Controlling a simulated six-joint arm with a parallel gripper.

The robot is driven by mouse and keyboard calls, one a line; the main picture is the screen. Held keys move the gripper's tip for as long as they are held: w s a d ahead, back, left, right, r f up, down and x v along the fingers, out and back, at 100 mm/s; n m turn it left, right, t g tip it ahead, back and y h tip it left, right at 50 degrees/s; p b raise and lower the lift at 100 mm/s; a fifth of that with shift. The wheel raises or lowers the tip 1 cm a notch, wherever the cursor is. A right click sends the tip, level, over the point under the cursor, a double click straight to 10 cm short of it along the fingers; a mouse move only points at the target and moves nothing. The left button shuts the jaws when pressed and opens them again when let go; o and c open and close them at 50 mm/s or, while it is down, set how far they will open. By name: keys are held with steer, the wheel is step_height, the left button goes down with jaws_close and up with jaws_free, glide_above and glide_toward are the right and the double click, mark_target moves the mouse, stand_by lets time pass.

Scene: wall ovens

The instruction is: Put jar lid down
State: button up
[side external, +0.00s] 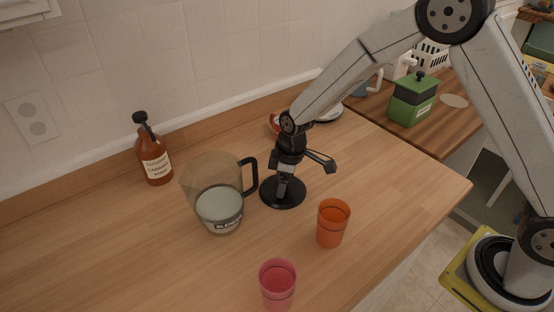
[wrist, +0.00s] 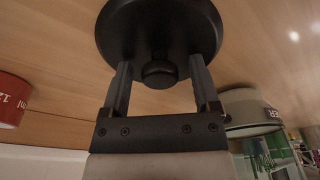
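The jar lid is a black round disc with a knob, and in the side external view the jar lid (side external: 283,194) appears to lie flat on the wooden counter, right of the blender jug. In the wrist view the lid (wrist: 158,22) fills the top middle, with its knob between the fingers. My gripper (side external: 284,184) points down over the lid's middle. In the wrist view my gripper (wrist: 160,64) has its fingers spread, with a visible gap on each side of the knob. The lid's underside is hidden.
A blender jug (side external: 213,190) stands close left of the lid. An orange cup (side external: 332,222) and a pink cup (side external: 277,284) stand nearer the front. A brown bottle (side external: 153,152) is by the wall, and a green canister (side external: 412,100) is beyond. The counter's right part is clear.

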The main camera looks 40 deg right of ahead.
mark_target(295, 189)
steer(key=shift+r, duration=0.1)
stand_by(0.3)
step_height(295, 189, up, 12)
steer(key=s+d, duration=0.1)
steer(key=shift+s+d, duration=0.15)
stand_by(0.5)
stand_by(0.5)
steer(key=s+d+f+m, duration=0.2)
steer(key=s+d+m, duration=0.2)
steer(key=s, duration=0.4)
steer(key=s+d+f+m+t+h, duration=0.1)
steer(key=s+d+m, duration=0.4)
steer(key=s, duration=0.3)
steer(key=shift+s+d+f, duration=0.3)
steer(key=shift+d+f, duration=0.05)
steer(key=shift+f, duration=0.05)
